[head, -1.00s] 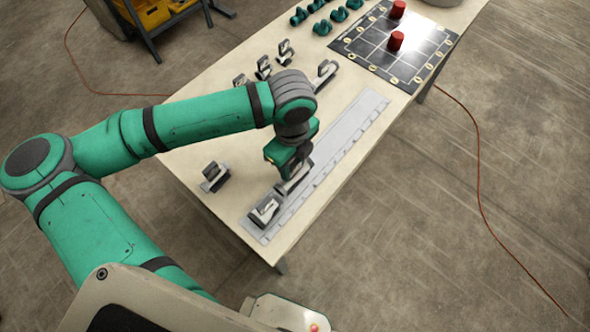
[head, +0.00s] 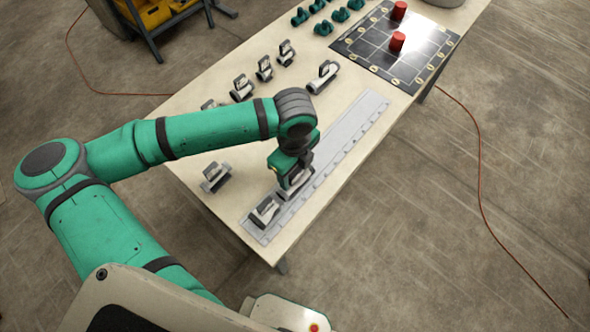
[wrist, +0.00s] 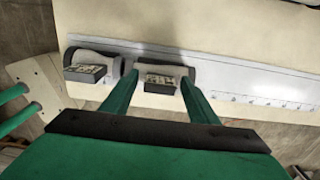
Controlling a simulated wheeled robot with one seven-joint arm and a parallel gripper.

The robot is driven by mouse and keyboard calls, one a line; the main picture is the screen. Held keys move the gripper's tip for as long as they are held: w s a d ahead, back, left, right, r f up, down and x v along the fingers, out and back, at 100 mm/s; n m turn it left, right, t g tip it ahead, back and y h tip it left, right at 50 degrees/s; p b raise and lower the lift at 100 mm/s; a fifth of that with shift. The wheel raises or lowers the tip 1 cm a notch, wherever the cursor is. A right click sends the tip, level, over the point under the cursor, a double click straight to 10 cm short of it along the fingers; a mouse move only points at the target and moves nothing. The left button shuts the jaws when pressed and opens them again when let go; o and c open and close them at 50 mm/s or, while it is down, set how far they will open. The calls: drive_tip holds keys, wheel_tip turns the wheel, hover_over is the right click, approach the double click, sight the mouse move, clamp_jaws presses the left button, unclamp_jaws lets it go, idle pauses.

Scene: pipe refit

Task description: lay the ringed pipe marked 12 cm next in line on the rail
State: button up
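A pale pipe with dark ends and a raised dark grip block (head: 294,190) lies at the rail (head: 340,143), just beyond the first pipe (head: 263,212) at the near end. In the wrist view that pipe (wrist: 160,82) is between my fingers, its end close to the first pipe (wrist: 86,73). My gripper (wrist: 160,88) is open over it, a finger on each side of the block with small gaps. My gripper (head: 292,175) partly covers it in the head view. The length marks and rings are too small to read.
One loose pipe (head: 216,177) lies left of the rail. Several more, such as this one (head: 322,77), stand along the table's left side and back. A dark grid board (head: 388,50) with two red cylinders (head: 397,41) is at the far end. The rail's far part is free.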

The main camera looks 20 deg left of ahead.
drive_tip(key=shift+r, duration=0.1)
wheel_tip(320, 180, up, 12)
idle(0.5)
drive_tip(key=shift+r, duration=0.1)
idle(0.5)
